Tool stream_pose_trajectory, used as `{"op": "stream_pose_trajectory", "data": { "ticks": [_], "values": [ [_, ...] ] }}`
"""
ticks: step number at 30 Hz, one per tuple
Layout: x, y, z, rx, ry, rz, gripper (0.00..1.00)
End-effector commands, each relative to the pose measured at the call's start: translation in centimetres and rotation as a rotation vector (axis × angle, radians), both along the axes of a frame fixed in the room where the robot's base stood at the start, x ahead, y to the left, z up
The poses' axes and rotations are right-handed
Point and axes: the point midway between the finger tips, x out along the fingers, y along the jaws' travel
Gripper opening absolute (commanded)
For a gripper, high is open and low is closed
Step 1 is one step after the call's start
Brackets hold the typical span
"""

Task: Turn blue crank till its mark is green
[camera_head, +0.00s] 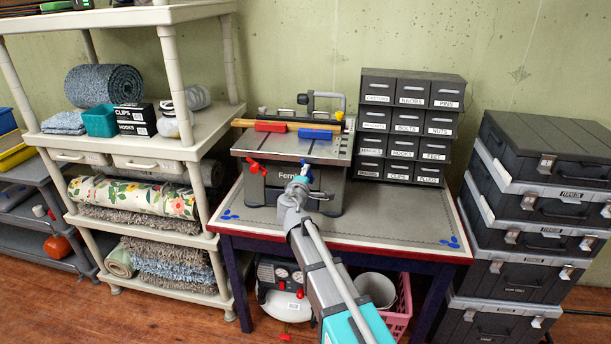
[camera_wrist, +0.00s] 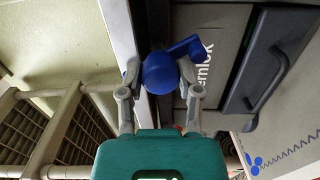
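The grey bench machine (camera_head: 279,184) stands on the table. Its blue crank (camera_head: 304,171) is on the front, mostly behind my gripper (camera_head: 298,187). In the wrist view, the crank's round blue knob (camera_wrist: 160,74) sits between the two fingertips of my gripper (camera_wrist: 159,76), which close in on both its sides. The crank's blue arm (camera_wrist: 185,48) runs from the knob up and to the right. I cannot make out the crank's mark or its colour in either view.
A red crank (camera_head: 256,166) is on the machine's front left. Red and blue blocks (camera_head: 271,127) lie on its top. A drawer cabinet (camera_head: 412,128) stands behind right on the table (camera_head: 395,229). Shelving (camera_head: 205,130) is left, stacked cases (camera_head: 535,215) right. The tabletop's right side is clear.

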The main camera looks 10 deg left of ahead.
Motion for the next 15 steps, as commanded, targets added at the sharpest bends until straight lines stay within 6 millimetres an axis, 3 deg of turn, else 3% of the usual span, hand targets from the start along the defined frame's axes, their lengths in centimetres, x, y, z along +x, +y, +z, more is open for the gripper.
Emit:
{"op": "stream_pose_trajectory", "data": {
  "ticks": [1,5,15],
  "values": [
    [-0.02,-0.06,-0.03,0.000,0.000,-0.001,0.56],
    [-0.01,-0.03,-0.02,0.000,0.000,-0.001,0.79],
    [-0.01,0.01,0.00,-0.001,0.000,0.000,0.79]
  ]
}}
